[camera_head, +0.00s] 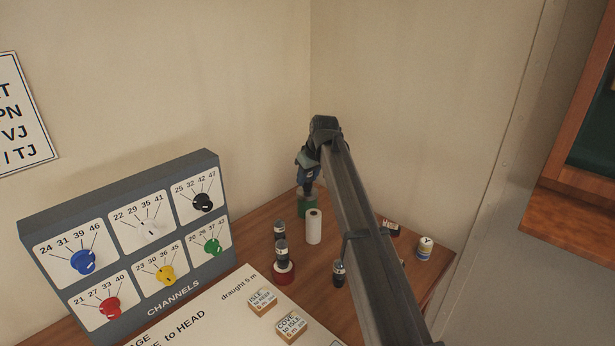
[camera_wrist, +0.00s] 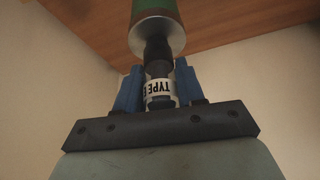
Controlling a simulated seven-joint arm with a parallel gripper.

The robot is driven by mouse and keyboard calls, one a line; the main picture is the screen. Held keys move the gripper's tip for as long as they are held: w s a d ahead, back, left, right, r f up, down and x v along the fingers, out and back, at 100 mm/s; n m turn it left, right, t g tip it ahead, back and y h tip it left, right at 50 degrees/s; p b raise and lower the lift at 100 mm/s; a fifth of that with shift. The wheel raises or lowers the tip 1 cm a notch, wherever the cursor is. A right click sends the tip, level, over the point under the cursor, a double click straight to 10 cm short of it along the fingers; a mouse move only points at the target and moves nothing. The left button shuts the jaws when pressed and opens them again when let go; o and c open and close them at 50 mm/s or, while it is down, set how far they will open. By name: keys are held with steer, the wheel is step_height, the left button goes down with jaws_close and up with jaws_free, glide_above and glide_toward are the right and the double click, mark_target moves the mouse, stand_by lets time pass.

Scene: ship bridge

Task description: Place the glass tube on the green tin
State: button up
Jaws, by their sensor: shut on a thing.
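The green tin (camera_head: 307,207) stands on the wooden desk near the wall corner. In the wrist view the tin (camera_wrist: 172,12) is at the top, with its pale grey lid facing the camera. The glass tube (camera_wrist: 158,88) has dark ends and a white band lettered "TYPE". My gripper (camera_wrist: 157,92) is shut on it, with a blue finger on each side. The tube's dark far end overlaps the middle of the lid; whether it touches is unclear. In the head view my gripper (camera_head: 307,180) is directly above the tin and mostly hides the tube.
A white roll (camera_head: 314,228) stands close to the tin. A labelled white can (camera_head: 425,248) stands at right. The channels panel (camera_head: 130,235) stands left.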

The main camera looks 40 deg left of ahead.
steer(key=o, duration=1)
steer(key=shift+f, duration=0.1)
steer(key=shift+o, duration=0.2)
steer(key=w+v, duration=0.1)
steer(key=v, duration=1.1)
steer(key=shift+s, duration=0.45)
